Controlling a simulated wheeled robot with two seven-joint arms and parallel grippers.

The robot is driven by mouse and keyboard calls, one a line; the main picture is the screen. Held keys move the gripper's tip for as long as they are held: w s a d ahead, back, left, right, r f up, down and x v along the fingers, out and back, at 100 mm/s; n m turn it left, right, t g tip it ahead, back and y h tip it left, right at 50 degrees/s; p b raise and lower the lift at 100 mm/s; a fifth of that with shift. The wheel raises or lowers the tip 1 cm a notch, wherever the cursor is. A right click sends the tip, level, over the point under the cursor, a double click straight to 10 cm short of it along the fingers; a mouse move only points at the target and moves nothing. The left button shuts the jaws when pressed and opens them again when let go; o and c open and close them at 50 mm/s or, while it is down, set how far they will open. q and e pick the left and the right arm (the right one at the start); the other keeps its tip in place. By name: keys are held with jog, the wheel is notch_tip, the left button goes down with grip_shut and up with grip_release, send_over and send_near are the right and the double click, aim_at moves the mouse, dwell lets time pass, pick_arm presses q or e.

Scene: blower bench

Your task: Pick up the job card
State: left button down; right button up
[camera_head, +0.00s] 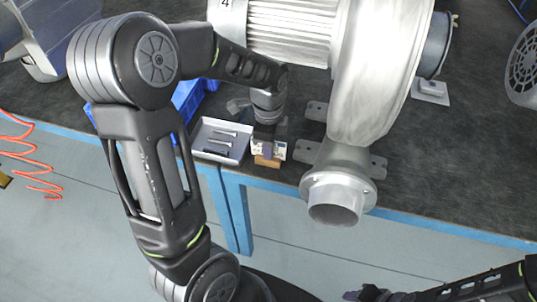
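The job card (281,152) is a small white card with print, standing in a small wooden block (267,162) near the front edge of the bench. My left gripper (266,148) points down at the card and covers its middle. Its fingertips are small and dark here, and I cannot tell whether they are closed on the card. My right gripper (362,295) is low at the bottom edge, in front of the bench and away from the card. Its fingers are too dark and cut off to read.
A grey tray (240,152) with several bolts lies just left of the card. A blue bin (187,100) is behind my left arm. A large blower (375,75) with its outlet flange (338,196) stands close on the right. The dark bench top (460,170) is clear at right.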

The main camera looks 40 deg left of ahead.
pick_arm(q)
jog(key=shift+w+r, duration=0.1)
dwell(0.8)
jog(key=shift+r, duration=0.25)
notch_tip(320, 180, up, 10)
jog(key=shift+f, duration=0.2)
dwell(0.5)
